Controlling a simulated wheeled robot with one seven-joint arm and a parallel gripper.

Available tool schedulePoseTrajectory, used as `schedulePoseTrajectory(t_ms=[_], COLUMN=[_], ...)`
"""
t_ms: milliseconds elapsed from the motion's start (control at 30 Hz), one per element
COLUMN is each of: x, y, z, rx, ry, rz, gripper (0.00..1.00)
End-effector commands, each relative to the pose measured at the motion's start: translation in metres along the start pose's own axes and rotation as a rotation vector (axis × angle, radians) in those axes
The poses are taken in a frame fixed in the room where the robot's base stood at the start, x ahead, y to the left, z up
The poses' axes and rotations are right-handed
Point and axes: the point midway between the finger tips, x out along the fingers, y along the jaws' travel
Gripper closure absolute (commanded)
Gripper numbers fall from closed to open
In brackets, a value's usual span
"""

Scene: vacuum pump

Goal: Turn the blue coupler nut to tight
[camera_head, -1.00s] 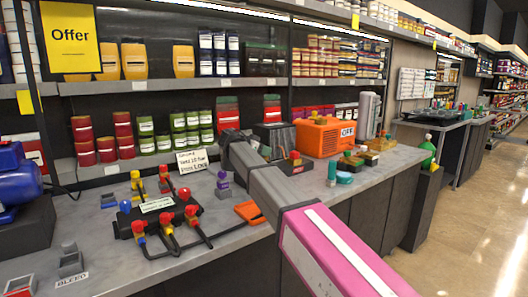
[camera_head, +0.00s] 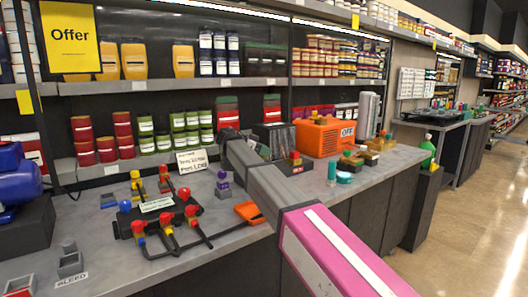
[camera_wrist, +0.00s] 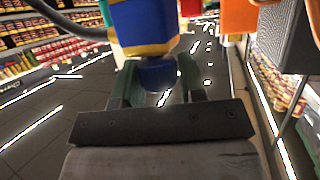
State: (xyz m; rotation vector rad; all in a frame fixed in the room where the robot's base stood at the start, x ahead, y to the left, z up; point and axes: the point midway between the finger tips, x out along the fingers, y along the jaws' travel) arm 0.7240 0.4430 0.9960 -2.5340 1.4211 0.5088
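In the wrist view, a blue piece with a yellow band (camera_wrist: 145,30) hangs at the top centre, with a darker blue round end (camera_wrist: 159,75) below it. I take this to be the coupler nut, but cannot be sure. The two green fingers of my gripper (camera_wrist: 158,85) flank the dark blue end, one on each side. No clear gap shows, but I cannot tell whether they press on it. In the head view my grey and pink arm crosses the bench, and I cannot make out the fingers or nut there.
The orange box marked OFF (camera_head: 320,137) stands on the grey bench right of my arm, beside a dark ribbed box (camera_head: 273,138). A manifold with red and yellow knobs (camera_head: 165,218), a purple-topped fitting (camera_head: 223,184) and an orange tool (camera_head: 248,211) lie left of it.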

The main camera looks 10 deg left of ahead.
Motion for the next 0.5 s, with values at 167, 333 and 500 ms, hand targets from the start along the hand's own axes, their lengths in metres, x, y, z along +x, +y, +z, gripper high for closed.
schedulePoseTrajectory(t_ms=[167, 333, 500], x=[0.0, -0.001, -0.015], y=[0.0, 0.0, -0.001], z=[0.0, -0.001, 0.0], rx=[0.0, 0.0, 0.0], ry=[0.001, 0.002, 0.002], rz=[0.0, -0.001, -0.003], gripper=[0.42, 0.42, 0.42])
